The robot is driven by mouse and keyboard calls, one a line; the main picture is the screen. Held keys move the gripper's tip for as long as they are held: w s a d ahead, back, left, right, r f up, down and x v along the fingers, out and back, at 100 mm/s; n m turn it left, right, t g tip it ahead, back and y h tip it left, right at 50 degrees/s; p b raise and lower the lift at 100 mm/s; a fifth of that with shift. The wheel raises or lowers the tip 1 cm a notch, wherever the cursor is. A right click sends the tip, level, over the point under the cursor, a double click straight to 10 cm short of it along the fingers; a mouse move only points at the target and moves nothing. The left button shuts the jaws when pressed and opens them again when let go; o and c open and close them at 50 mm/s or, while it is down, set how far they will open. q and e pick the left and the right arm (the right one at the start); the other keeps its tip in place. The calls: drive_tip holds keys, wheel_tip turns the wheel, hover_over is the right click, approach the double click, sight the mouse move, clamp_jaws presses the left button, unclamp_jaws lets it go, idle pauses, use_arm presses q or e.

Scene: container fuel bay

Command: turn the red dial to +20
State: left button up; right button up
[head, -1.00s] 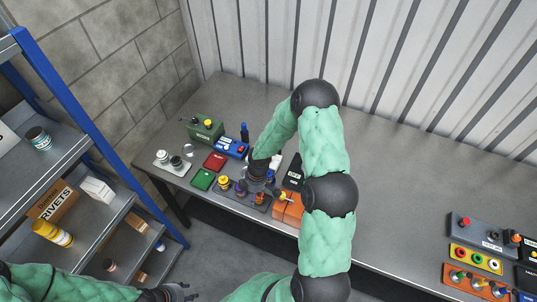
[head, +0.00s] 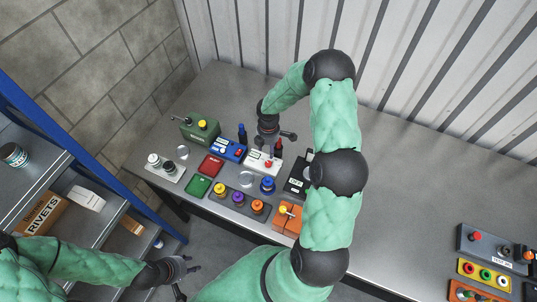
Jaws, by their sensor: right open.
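The white box also has a small red cap (head: 268,163) on top. I cannot tell which of these red parts is the dial, and no scale is readable. My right gripper (head: 274,140) is open, its fingers spread above and beside the tall red piece; contact cannot be made out. My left gripper (head: 188,280) is open and empty at the bottom, away from the bench.
A blue box (head: 229,149), green box (head: 200,130), red block (head: 210,165), dark panel with coloured knobs (head: 228,205), black box (head: 297,184) and orange box (head: 289,221) crowd the bench. A grey panel (head: 490,243) stands far right. Shelves (head: 75,170) stand left. The bench middle is bare.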

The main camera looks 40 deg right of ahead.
sight(268, 163)
drive_tip(key=shift+s+a+f, duration=0.25)
drive_tip(key=shift+f, duration=0.25)
drive_tip(key=shift+s+a+f, duration=0.2)
drive_tip(key=shift+s+f, duration=0.05)
drive_tip(key=shift+f, duration=0.25)
drive_tip(key=f, duration=0.6)
drive_tip(key=shift+w+d+p, duration=0.25)
drive_tip(key=shift+w+p, duration=0.05)
drive_tip(key=shift+p, duration=0.05)
drive_tip(key=shift+s+a+f, duration=0.1)
drive_tip(key=shift+s+f, duration=0.05)
drive_tip(key=shift+f, duration=0.85)
clamp_jaws()
